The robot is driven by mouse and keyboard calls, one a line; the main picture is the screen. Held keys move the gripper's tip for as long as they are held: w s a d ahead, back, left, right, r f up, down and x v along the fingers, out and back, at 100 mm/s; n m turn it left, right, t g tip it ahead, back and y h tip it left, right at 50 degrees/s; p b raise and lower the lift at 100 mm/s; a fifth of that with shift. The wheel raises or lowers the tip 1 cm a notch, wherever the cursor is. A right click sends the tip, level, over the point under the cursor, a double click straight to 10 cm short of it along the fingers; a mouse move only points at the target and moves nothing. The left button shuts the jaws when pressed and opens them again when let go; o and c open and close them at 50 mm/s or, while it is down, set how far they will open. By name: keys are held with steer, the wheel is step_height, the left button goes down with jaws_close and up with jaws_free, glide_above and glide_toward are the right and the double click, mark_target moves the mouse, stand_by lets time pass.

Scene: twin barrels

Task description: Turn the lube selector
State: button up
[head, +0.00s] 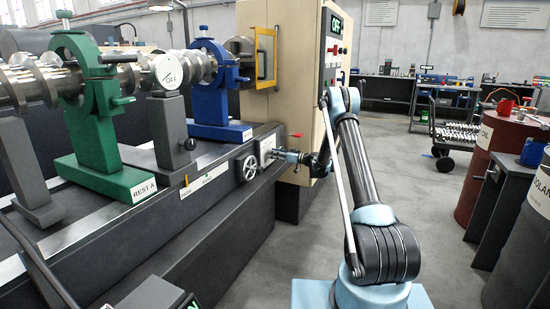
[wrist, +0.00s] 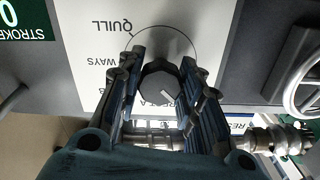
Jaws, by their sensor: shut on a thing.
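The lube selector is a dark round knob (wrist: 158,80) on a white label plate (wrist: 90,40). The plate reads QUILL and WAYS, with further labels partly hidden by my fingers. A thin arc is drawn around the knob, and a small pale mark shows on its face. In the wrist view my gripper (wrist: 162,68) has one finger on each side of the knob and is shut on it. In the head view my gripper (head: 288,157) reaches the white plate (head: 266,146) on the machine's front from the right; the knob itself is hidden there.
A handwheel (head: 248,168) stands close beside the plate and also shows in the wrist view (wrist: 303,88). Green (head: 95,130) and blue (head: 212,90) rests stand on the machine bed. A beige cabinet (head: 290,70) rises behind. Barrels (head: 500,150) stand right; floor between is clear.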

steer(key=o, duration=1.1)
steer(key=shift+d, duration=0.15)
steer(key=v, duration=1.1)
steer(key=shift+s+d, duration=0.1)
steer(key=shift+d, duration=0.25)
